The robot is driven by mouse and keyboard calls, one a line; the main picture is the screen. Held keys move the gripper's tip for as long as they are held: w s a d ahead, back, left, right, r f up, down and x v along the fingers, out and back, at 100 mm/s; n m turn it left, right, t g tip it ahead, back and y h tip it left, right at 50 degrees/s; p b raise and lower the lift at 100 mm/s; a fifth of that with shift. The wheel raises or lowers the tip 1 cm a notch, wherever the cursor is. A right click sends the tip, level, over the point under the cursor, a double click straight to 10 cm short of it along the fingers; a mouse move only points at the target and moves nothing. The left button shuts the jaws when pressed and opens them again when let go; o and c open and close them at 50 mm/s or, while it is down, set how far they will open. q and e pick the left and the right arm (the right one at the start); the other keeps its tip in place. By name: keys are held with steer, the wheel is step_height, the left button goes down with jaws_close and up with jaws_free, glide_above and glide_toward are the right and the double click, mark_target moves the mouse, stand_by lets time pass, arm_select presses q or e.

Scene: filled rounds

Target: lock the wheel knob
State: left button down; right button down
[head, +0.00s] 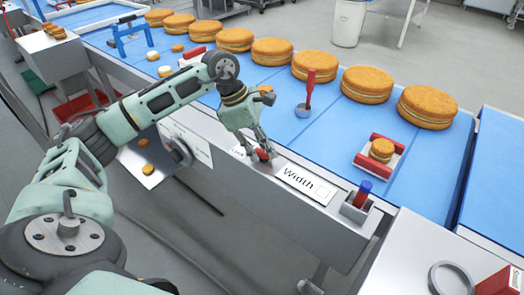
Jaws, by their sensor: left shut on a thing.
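My left gripper (262,153) points down at the front rail of the conveyor and is shut on a small red knob (264,156). A label reading "Lock" (238,151) lies just left of the knob, partly hidden by the gripper. The gripper's fingers cover much of the knob, so its turn cannot be told. A white "Width" label (306,184) is right of the knob. My right gripper is not in view.
Several large filled rounds (313,66) line the far side of the blue belt (300,122). A red-handled ladle (307,92) stands mid-belt. A small round sits in a red-sided holder (368,161). A blue-and-red switch (362,193) stands on the rail at right.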

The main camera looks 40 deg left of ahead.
arm_select(q)
steer(key=m+g+b, duration=0.1)
steer(key=m, duration=0.2)
steer(key=shift+w, duration=0.15)
steer(key=shift+r+m+g, duration=0.1)
steer(key=shift+m+g, duration=0.4)
steer(key=shift+m, duration=0.9)
steer(key=c, duration=1.7)
jaws_free()
steer(key=v, duration=1.2)
steer(key=shift+w+a, duration=0.1)
steer(key=shift+a, duration=0.05)
